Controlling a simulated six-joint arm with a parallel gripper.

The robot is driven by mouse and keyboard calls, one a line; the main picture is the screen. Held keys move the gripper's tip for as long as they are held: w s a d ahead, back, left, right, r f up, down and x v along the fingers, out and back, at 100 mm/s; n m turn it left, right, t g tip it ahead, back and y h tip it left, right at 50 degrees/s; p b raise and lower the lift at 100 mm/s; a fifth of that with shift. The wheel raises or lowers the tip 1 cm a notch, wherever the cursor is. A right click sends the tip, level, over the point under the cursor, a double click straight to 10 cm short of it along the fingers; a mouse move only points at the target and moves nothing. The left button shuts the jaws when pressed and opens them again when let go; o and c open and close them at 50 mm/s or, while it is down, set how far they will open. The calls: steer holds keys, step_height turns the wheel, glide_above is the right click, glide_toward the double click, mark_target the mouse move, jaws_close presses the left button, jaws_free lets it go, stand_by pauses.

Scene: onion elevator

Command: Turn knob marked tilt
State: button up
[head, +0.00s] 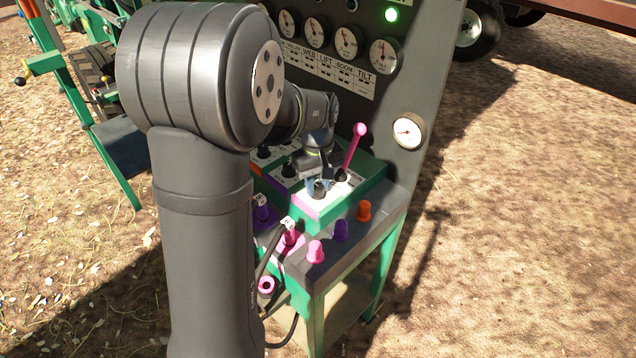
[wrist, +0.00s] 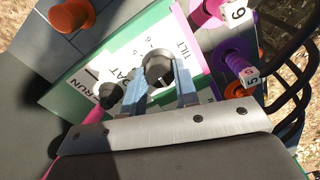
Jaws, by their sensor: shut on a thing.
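The tilt knob (wrist: 159,70) is a round black knob on the white panel, with the label TILT (wrist: 184,48) printed beside it in the wrist view. My gripper (wrist: 162,80) has its two blue-grey fingers on either side of this knob and is shut on it. In the head view my gripper (head: 319,184) points down at the knob (head: 320,189) at the near corner of the green-edged control box (head: 312,207). My fingers hide part of the knob there.
A pink-handled lever (head: 354,148) stands just right of the gripper. Pink, purple and orange (head: 364,210) knobs line the lower ledge. Other black knobs (head: 289,170) sit behind. A gauge panel (head: 345,70) rises at the back. Black cables (head: 270,252) hang at the front left.

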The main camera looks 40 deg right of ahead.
mark_target(318, 186)
steer(key=shift+n, duration=1.2)
steer(key=shift+r, duration=0.1)
steer(key=o, duration=1)
step_height(318, 186, up, 17)
steer(key=shift+r, duration=0.2)
steer(key=shift+f, duration=0.1)
step_height(318, 186, down, 17)
steer(key=shift+f, duration=0.2)
